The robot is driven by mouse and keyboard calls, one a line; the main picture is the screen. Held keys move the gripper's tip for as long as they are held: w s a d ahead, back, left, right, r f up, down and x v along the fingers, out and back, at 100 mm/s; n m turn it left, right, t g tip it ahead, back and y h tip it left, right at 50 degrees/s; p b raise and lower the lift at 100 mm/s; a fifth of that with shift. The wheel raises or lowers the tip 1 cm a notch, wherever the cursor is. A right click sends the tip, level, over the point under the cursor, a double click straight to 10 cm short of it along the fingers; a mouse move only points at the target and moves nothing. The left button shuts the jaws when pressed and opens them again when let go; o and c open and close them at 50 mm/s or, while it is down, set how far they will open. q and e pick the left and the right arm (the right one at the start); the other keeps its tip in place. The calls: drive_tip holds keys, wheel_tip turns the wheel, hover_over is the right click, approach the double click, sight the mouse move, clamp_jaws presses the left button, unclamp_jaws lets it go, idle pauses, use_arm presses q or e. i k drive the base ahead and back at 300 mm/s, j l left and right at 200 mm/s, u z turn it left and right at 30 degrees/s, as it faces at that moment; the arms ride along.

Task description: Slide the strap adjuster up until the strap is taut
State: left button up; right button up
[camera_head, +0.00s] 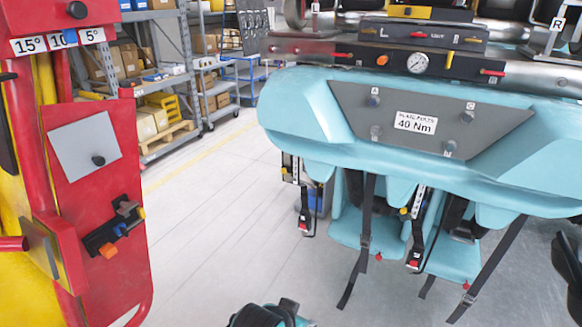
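Black straps hang below the teal coaster seat unit (285,110). One long strap (357,270) hangs at the middle with a dark adjuster (365,240) partway along it. Another strap (492,262) slants down at the right, with a small dark fitting (468,299) near its lower end. Whether either strap is taut, I cannot tell; both look nearly straight. A dark and teal part (265,315) at the bottom edge and a black part (568,265) at the right edge look like my arms' ends. Both are cut off, apart from the straps, and no clear fingertips show.
Two dark buckle stalks with red tips, at left (304,212) and right (413,245), hang among the teal seats. A red and yellow stand (100,200) with an orange-knobbed latch (108,250) fills the left. Grey floor (215,230) between them is clear. Shelves (150,75) stand behind.

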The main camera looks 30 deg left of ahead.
sight(285, 169)
drive_tip(key=i+j+z, duration=0.15)
drive_tip(key=j, duration=0.3)
drive_tip(key=j+z, duration=0.15)
drive_tip(key=j, duration=0.3)
drive_tip(key=i+j+z, duration=0.15)
drive_tip(key=j, duration=0.35)
